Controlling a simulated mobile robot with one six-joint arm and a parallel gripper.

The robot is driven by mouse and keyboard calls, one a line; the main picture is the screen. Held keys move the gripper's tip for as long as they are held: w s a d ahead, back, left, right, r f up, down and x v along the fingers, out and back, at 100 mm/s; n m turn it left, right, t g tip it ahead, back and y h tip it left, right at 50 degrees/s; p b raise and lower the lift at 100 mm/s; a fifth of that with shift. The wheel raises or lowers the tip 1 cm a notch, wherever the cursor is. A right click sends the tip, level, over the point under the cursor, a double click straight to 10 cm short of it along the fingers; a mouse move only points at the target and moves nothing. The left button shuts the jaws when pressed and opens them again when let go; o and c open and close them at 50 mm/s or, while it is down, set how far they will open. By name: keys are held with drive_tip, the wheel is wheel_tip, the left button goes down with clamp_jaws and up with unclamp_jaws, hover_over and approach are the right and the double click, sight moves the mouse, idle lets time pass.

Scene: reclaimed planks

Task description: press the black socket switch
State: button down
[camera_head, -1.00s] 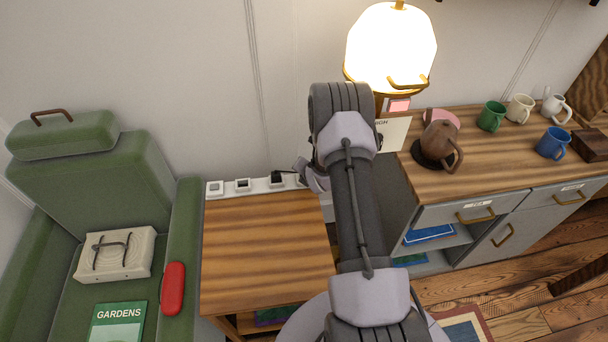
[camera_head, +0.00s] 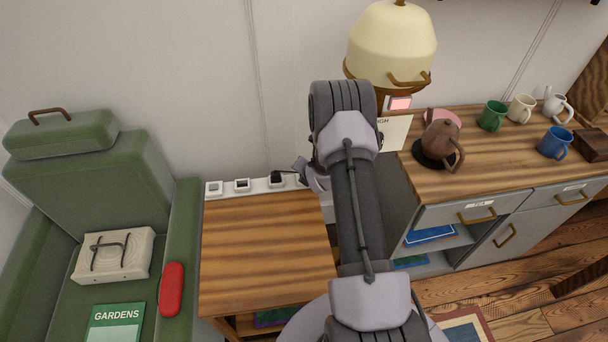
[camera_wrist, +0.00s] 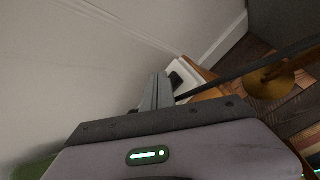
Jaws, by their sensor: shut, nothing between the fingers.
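A white socket strip (camera_head: 257,187) lies along the wall at the back edge of the wooden side table. Several sockets sit in it, and a black piece (camera_head: 277,178) stands at its right part. I cannot tell whether this black piece is the switch or a plug. It also shows as a dark block in the wrist view (camera_wrist: 176,79). My gripper (camera_head: 299,170) is shut and empty, just right of the black piece. In the wrist view its fingers (camera_wrist: 159,88) reach towards the strip. My arm hides the strip's right end, and contact cannot be made out.
The lamp (camera_head: 391,45) with a cream shade is unlit. The wooden side table (camera_head: 265,250) is bare. A green armchair (camera_head: 95,170) stands at left. A cabinet (camera_head: 490,165) at right holds a brown teapot (camera_head: 441,143) and several mugs. A dark cable crosses the wrist view.

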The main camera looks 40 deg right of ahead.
wheel_tip(320, 180, up, 6)
drive_tip(key=p, duration=0.2)
drive_tip(key=shift+p, duration=0.3)
